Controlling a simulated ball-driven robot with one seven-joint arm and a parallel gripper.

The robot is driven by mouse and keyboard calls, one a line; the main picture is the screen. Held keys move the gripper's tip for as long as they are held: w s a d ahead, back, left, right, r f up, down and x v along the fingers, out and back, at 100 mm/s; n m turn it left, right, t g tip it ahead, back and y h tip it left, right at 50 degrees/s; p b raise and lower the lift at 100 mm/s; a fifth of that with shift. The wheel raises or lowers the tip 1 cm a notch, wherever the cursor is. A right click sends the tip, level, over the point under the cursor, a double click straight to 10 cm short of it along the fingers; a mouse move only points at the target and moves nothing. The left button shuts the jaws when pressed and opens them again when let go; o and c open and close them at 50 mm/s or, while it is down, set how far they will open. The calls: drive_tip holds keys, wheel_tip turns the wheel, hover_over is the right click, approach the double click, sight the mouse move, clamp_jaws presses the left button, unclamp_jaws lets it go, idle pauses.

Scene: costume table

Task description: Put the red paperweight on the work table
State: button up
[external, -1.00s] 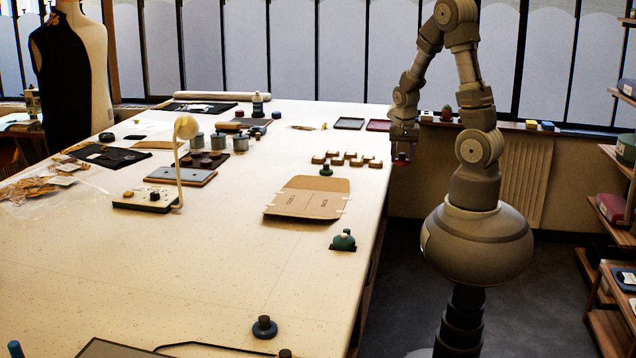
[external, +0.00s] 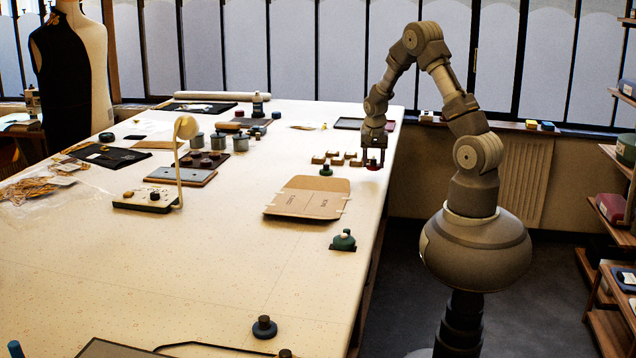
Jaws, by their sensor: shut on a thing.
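The red paperweight (external: 374,167) is between the fingers of my gripper (external: 374,161), low over the right edge of the work table (external: 230,265). My gripper points down and is shut on it. Only a small red part shows below the fingers. I cannot tell whether the paperweight touches the table top or hangs just above it.
Several small wooden blocks (external: 335,158) stand just left of my gripper. A dark green weight (external: 343,240) is near the right edge. The front middle of the table is clear.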

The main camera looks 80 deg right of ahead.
sight(370, 168)
drive_tip(key=shift+w+d+f, duration=0.15)
drive_tip(key=shift+w+d, duration=0.55)
drive_tip(key=shift+w, duration=0.05)
wheel_tip(370, 168, down, 4)
drive_tip(key=shift+r+b, duration=0.2)
drive_tip(key=shift+b, duration=0.6)
drive_tip(key=shift+r, duration=0.15)
drive_tip(key=o, duration=1.3)
drive_tip(key=shift+c, duration=0.2)
wheel_tip(370, 168, up, 12)
drive_tip(key=a+p, duration=0.1)
drive_tip(key=p, duration=0.2)
drive_tip(key=shift+a, duration=0.25)
